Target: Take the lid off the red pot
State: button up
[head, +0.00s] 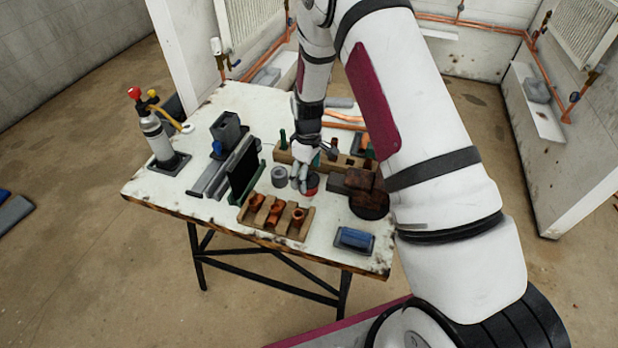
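A small red pot (312,187) stands on the workbench, in the middle of the tools. It is partly hidden behind my gripper (299,182). My gripper points down, at or just left of the pot in the picture. Its fingers are small here, and I cannot tell whether they are open, shut or touching the pot. The pot's lid cannot be made out clearly behind the gripper. A grey pot (279,177) stands close to the left of the gripper.
The white workbench (150,193) is crowded. A wooden rack with copper fittings (276,217) lies in front of the pots. A black upright plate (243,168) stands left, a dark round object (370,204) right, a blue block (355,238) front right. A gas bottle (157,137) stands far left.

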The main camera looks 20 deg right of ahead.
jog(key=shift+f, duration=0.15)
jog(key=c, duration=0.9)
jog(key=shift+r, duration=0.2)
